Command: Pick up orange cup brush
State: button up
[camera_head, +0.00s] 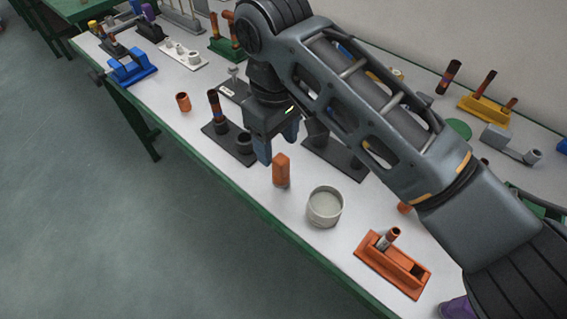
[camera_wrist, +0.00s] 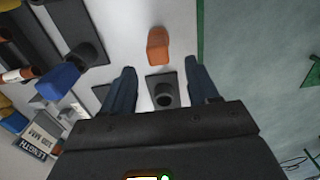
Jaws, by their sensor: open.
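An orange upright block-like piece (camera_head: 281,171) stands on the white table near its front edge, just below my gripper in the head view; it may be the cup brush. It also shows in the wrist view (camera_wrist: 158,46), beyond the fingertips and roughly centred between them. A smaller orange cup-shaped piece (camera_head: 183,102) stands farther left. I cannot tell for certain which is the cup brush. My gripper (camera_head: 277,143) is open and empty, fingers pointing down above the table. In the wrist view, a dark base with a round socket (camera_wrist: 163,90) shows between the fingers (camera_wrist: 161,78).
A round pale container (camera_head: 325,207) stands right of the orange piece. An orange holder (camera_head: 394,265) is at the near right. A dark base with an upright rod (camera_head: 215,108) is left of my gripper. The table's green front edge (camera_head: 236,196) is close.

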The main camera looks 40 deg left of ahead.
aim_at(281, 158)
jog(key=f, duration=0.6)
jog(key=shift+w+d+p, duration=0.1)
jog(key=shift+d+p, duration=0.25)
jog(key=shift+r, duration=0.1)
jog(key=c, duration=0.9)
